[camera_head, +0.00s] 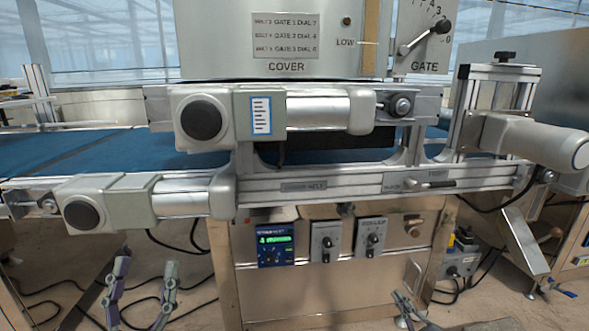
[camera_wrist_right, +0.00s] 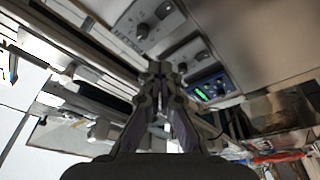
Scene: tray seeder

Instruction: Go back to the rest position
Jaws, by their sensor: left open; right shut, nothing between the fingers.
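My left gripper (camera_head: 146,266) is low at the left of the head view, in front of the tray seeder. Its two grey and purple fingers stand upright and apart, with nothing between them. My right gripper (camera_head: 403,299) is low at the right of centre in front of the lower cabinet, and only its finger ends show. In the right wrist view, its fingers (camera_wrist_right: 158,72) meet at the tips with nothing held, and the machine's control panel shows beyond them.
The seeder's front rail (camera_head: 340,182) and blue belt (camera_head: 110,152) lie above both grippers. A blue controller with a green display (camera_head: 276,245) and two dial boxes (camera_head: 326,242) are on the cabinet front. The GATE lever (camera_head: 425,38) is at top right. Cables lie on the floor.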

